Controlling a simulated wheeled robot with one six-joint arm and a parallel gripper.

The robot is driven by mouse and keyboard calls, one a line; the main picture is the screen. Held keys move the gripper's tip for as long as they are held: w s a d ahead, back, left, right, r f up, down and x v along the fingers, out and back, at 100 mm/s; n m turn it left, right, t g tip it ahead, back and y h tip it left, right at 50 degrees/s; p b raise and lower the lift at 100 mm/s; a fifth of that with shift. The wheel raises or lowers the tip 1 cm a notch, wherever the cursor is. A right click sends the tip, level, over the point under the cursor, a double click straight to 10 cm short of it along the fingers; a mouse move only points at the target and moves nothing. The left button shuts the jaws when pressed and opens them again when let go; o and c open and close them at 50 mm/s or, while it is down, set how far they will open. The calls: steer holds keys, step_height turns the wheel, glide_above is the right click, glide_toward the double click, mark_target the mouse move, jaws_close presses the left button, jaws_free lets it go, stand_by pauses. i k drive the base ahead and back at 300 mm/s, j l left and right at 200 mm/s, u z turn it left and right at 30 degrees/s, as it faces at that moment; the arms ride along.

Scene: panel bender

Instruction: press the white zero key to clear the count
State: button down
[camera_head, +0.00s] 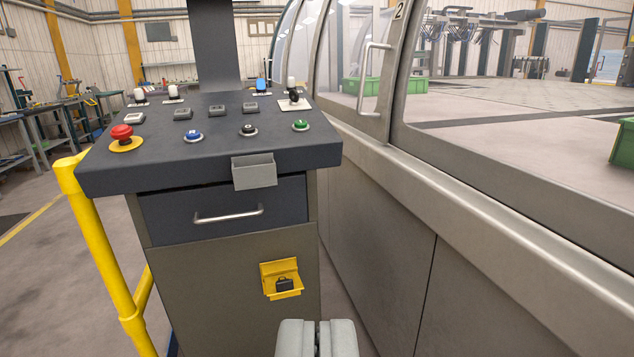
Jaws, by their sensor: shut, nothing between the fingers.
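The control console (110,175) has a dark sloped top with several buttons and switches. No key clearly marked zero can be made out. Small grey rectangular keys or displays (182,113) form a row across the middle, too small to read. My gripper (317,325) is shut and empty at the bottom centre, in front of the console and low in the picture, apart from everything.
A red emergency stop (122,132) and blue (194,136), black (248,129) and green (300,125) buttons line the front. A grey box (254,171) juts from the edge. A yellow rail (95,250) stands left. The machine wall (390,240) flanks the right.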

mark_target(129, 118)
steer(key=i+u, duration=0.2)
steer(key=u, duration=0.15)
steer(key=i+l+u, duration=0.15)
steer(key=u, duration=0.2)
steer(key=i+l+u, duration=0.2)
steer(key=u, duration=0.15)
